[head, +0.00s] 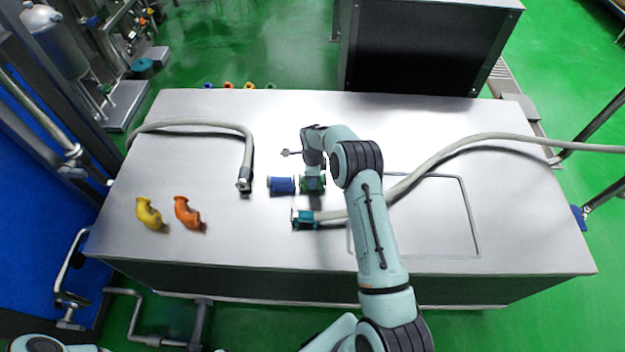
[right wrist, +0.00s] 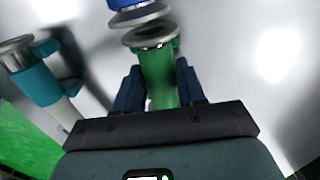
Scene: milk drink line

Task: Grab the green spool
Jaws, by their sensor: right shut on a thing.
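The green spool (head: 312,184) lies on the steel table, just right of the blue spool (head: 281,185). My right gripper (head: 313,175) is over it, and the gripper and arm hide part of it. In the right wrist view the green spool (right wrist: 157,72) sits between the two dark fingers of my right gripper (right wrist: 160,88), which is shut on it. Its metal flange faces the end of the blue spool (right wrist: 125,4), very close to it. My left gripper does not show; only a piece of my left arm is at the bottom left.
A hose with a teal end (head: 304,219) lies just in front of the green spool. Another grey hose (head: 247,150) is to the left. Yellow (head: 148,212) and orange (head: 187,212) elbow pipes lie at the table's left. The front middle of the steel table (head: 250,245) is clear.

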